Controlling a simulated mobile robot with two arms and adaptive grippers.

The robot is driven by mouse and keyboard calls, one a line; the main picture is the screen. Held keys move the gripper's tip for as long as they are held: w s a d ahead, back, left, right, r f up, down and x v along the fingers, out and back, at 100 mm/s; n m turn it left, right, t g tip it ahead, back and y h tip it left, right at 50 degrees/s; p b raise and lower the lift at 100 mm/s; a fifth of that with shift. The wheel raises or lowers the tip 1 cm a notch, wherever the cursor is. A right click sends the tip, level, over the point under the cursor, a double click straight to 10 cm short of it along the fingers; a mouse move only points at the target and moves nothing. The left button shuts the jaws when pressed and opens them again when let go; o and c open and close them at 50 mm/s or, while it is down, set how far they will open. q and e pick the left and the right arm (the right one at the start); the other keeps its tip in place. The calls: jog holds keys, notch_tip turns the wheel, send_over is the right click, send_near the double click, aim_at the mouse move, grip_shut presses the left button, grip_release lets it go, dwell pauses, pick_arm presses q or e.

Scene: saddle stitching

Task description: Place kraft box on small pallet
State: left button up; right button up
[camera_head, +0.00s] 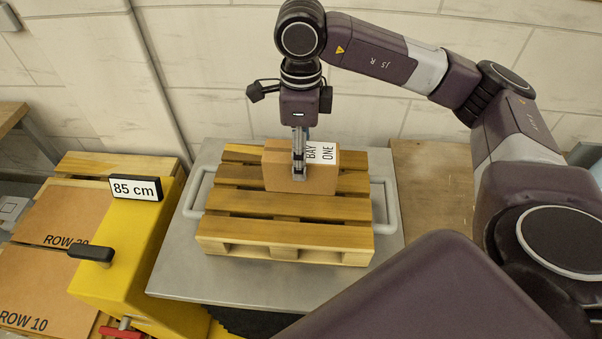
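The kraft box (322,179) is a small brown carton with a white label reading "BAY ONE". It is over the back middle of the small wooden pallet (285,238), upright; I cannot tell whether its underside touches the slats. The pallet lies on a grey metal plate (190,276). My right gripper (299,172) comes down from above, its fingers at the box's upper front. It looks shut on the box, with one finger in front and the other hidden behind. My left gripper is not in view.
A yellow unit (133,235) with an "85 cm" sign (135,189) and black handle (91,253) stands at left. Cartons marked "ROW" (40,285) lie beyond it on wood. Grey handles (389,207) flank the pallet. The pallet's front slats are clear.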

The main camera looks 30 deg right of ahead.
notch_tip(320, 180, down, 3)
jog(key=shift+r, duration=0.1)
notch_tip(320, 180, down, 4)
jog(key=shift+p, duration=0.8)
jog(key=shift+f, duration=0.2)
jog(key=shift+f+b, duration=0.15)
jog(key=shift+b, duration=0.15)
jog(key=o, duration=1.7)
